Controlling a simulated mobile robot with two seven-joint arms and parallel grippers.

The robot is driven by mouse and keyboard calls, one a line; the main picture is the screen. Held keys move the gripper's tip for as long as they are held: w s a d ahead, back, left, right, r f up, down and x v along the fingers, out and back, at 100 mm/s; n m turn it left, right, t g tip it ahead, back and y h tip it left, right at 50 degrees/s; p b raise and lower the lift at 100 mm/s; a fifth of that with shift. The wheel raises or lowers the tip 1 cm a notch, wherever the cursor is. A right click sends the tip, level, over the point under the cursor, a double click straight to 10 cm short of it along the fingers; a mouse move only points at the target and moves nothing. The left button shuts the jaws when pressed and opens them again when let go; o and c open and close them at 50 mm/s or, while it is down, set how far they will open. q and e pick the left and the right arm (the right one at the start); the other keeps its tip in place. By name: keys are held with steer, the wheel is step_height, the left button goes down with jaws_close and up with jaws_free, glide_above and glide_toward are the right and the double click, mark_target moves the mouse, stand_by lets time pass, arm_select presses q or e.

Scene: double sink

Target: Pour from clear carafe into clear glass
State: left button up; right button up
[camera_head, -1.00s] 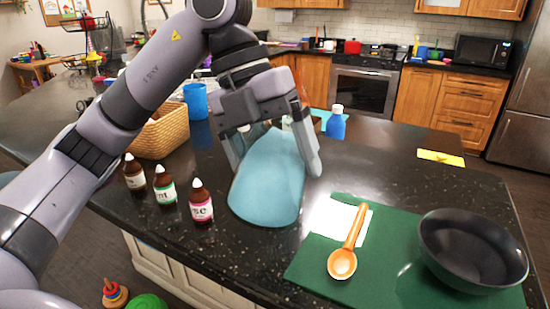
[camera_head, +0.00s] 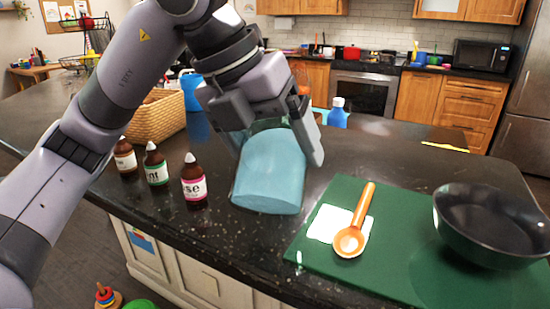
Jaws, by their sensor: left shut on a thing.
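My left gripper (camera_head: 280,130) is shut on the clear carafe (camera_head: 269,172), which looks pale blue. Its fingers reach down on both sides of the carafe's upper part. I cannot make out a clear glass. My right gripper is not in view.
Several brown bottles, including the pink-labelled one (camera_head: 193,183), stand left of the carafe. A wicker basket (camera_head: 155,120) and a blue bottle (camera_head: 338,113) are behind. The green mat (camera_head: 400,240) holds an orange scoop (camera_head: 350,241) and a dark pan (camera_head: 490,220).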

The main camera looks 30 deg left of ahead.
arm_select(q)
steer(key=shift+f+t+b, duration=0.1)
steer(key=shift+t+b, duration=0.3)
steer(key=r+t+b, duration=0.1)
steer(key=r+t+y+b, duration=0.1)
steer(key=t, duration=0.1)
steer(key=shift+m+b, duration=0.35)
steer(key=shift+m, duration=0.05)
steer(key=shift+r+t, duration=0.4)
steer(key=shift+t, duration=0.2)
steer(key=r+m+t+y+b, duration=0.1)
steer(key=t+b, duration=0.2)
steer(key=shift+r+b, duration=0.2)
steer(key=shift+b, duration=0.2)
steer(key=shift+r+t+b, duration=0.55)
steer(key=shift+t+b, duration=0.05)
steer(key=shift+r, duration=0.35)
